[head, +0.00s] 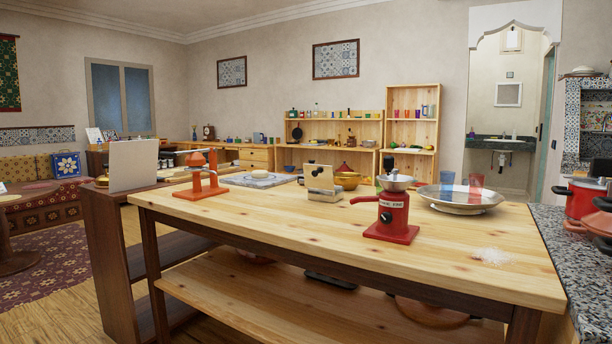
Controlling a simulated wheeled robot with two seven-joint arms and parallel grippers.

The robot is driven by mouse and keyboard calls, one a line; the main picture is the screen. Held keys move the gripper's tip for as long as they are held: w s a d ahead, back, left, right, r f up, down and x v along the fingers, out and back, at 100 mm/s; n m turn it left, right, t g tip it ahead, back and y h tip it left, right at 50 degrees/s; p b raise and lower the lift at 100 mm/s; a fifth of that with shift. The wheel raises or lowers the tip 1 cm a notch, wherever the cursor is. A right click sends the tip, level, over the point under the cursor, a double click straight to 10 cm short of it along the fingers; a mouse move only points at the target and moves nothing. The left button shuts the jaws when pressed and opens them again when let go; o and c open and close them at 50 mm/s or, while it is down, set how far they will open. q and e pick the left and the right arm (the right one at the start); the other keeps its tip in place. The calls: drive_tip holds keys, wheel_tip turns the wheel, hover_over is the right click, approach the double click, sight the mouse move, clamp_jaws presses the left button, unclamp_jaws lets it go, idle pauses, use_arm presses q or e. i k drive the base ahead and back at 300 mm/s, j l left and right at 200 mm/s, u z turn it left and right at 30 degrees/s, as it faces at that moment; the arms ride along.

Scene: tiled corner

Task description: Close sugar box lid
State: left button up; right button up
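A small pale wooden box (322,194), likely the sugar box, stands on the wooden table near its back middle. A panel at its top, apparently the lid (318,175), stands raised and tilted, so the box looks open. Its inside is hidden from here. Neither of my grippers shows in the head view.
The wooden table (300,222) has a clear front. A red grinder (391,214) stands right of the box, near a large plate (458,208) with two cups. An orange press (201,188) stands left. White grains (492,256) lie at right. A granite counter (574,262) adjoins.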

sight(319, 177)
drive_tip(key=k+j+z, duration=0.15)
drive_tip(key=k, duration=0.15)
drive_tip(key=i+j+z, duration=0.1)
drive_tip(key=j, duration=0.2)
drive_tip(key=i+j, duration=0.2)
drive_tip(key=i+j+z, duration=0.15)
drive_tip(key=j, duration=0.3)
drive_tip(key=i+j+z, duration=0.1)
drive_tip(key=j, duration=0.2)
drive_tip(key=i+j+z, duration=0.1)
drive_tip(key=j, duration=0.25)
drive_tip(key=i, duration=0.05)
